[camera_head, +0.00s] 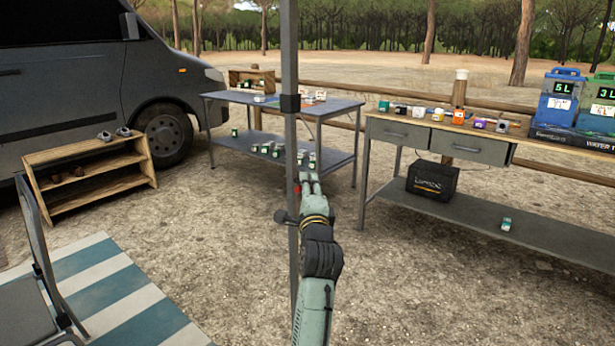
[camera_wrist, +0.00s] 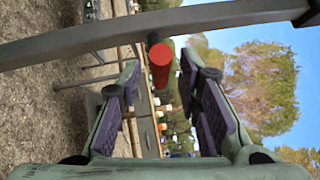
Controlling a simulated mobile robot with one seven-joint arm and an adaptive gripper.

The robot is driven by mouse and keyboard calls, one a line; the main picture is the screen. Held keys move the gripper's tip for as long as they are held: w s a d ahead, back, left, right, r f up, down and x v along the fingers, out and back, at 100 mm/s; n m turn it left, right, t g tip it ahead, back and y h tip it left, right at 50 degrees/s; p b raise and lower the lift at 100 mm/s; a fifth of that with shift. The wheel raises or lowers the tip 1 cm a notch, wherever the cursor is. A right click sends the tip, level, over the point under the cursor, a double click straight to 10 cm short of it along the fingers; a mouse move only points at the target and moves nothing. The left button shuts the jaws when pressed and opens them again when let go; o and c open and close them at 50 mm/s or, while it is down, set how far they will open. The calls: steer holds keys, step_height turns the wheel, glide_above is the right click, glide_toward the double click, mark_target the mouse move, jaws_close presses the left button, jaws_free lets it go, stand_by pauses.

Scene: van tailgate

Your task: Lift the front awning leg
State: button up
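My gripper (camera_head: 308,180) is close beside the leg. In the wrist view, my gripper (camera_wrist: 162,78) is open, its two fingers on either side of the handle, with visible gaps. The leg's foot is outside the head view.
A grey table (camera_head: 335,108) with small items stands behind the leg. A workbench (camera_head: 560,154) with drawers and jars is at right. A wooden shelf (camera_head: 90,172), a dark van (camera_head: 70,80), a chair (camera_head: 25,300) and a striped mat (camera_head: 125,295) are at left. Bare ground lies around the leg.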

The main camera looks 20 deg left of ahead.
steer(key=x, duration=0.5)
steer(key=shift+w, duration=0.15)
steer(key=shift+c, duration=0.5)
jaws_close()
